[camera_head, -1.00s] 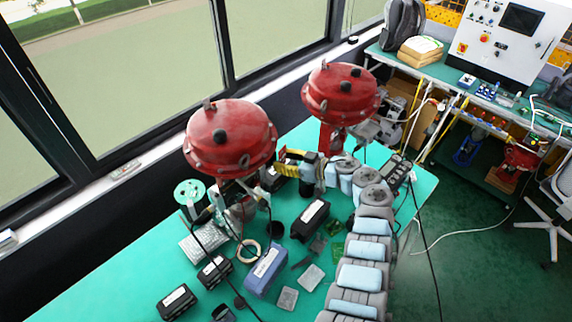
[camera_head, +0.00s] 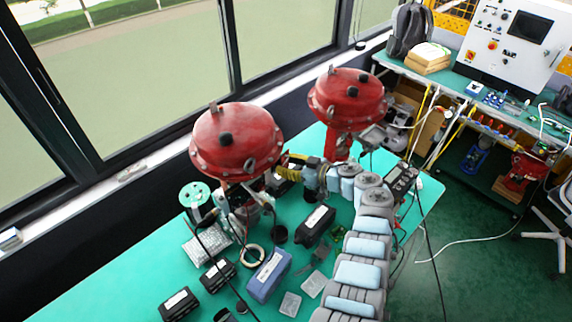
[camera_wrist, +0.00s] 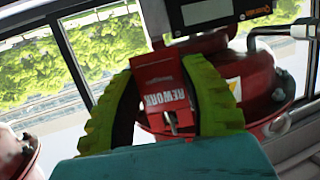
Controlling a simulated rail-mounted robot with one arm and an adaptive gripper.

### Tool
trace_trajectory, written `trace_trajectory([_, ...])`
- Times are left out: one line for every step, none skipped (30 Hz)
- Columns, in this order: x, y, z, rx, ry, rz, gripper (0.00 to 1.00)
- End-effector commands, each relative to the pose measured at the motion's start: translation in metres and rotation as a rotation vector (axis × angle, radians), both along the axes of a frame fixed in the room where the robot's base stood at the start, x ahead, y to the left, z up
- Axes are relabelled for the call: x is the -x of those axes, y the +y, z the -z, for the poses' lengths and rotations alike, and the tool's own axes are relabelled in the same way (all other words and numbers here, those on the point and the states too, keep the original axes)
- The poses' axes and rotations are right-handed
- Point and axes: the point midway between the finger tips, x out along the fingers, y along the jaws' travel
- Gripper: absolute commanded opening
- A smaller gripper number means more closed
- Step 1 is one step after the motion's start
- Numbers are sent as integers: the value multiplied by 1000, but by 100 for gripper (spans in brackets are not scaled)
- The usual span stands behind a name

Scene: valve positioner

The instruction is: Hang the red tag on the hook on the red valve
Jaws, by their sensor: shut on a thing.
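In the wrist view my gripper (camera_wrist: 160,74) has its two yellow-green fingers on either side of a red tag (camera_wrist: 165,98) with a white label reading "REWORK", which appears upside down. The fingers are shut on the tag. Red valve bodywork (camera_wrist: 253,78) is close behind the tag, and a grey metal strip (camera_wrist: 155,22) is by its upper end. I cannot make out the hook clearly. In the head view my gripper (camera_head: 290,162) is just right of the left red valve (camera_head: 237,142), below its dome edge. The tag cannot be made out there.
A second red valve (camera_head: 347,98) stands to the right. Black boxes (camera_head: 318,222), a blue box (camera_head: 269,274) and a green spool (camera_head: 194,194) are on the green table (camera_head: 110,280). Cables hang near the left valve. A dark display unit (camera_wrist: 207,12) is close above the tag.

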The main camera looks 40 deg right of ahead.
Motion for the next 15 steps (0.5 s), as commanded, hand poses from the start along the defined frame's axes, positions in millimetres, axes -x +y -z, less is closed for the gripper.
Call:
trace_trajectory([0, 0, 0, 0, 0, 0, 12])
trace_trajectory([0, 0, 0, 0, 0, 0, 12])
trace_trajectory([0, 0, 0, 0, 0, 0, 12])
trace_trajectory([0, 0, 0, 0, 0, 0, 53])
trace_trajectory([0, 0, 0, 0, 0, 0, 61])
trace_trajectory([0, 0, 0, 0, 0, 0, 73])
trace_trajectory([0, 0, 0, 0, 0, 0, 73])
trace_trajectory([0, 0, 0, 0, 0, 0, 73])
trace_trajectory([0, 0, 0, 0, 0, 0, 73])
trace_trajectory([0, 0, 0, 0, 0, 0, 73])
trace_trajectory([0, 0, 0, 0, 0, 0, 73])
trace_trajectory([0, 0, 0, 0, 0, 0, 73])
trace_trajectory([0, 0, 0, 0, 0, 0, 73])
trace_trajectory([0, 0, 0, 0, 0, 0, 73])
trace_trajectory([0, 0, 0, 0, 0, 0, 73])
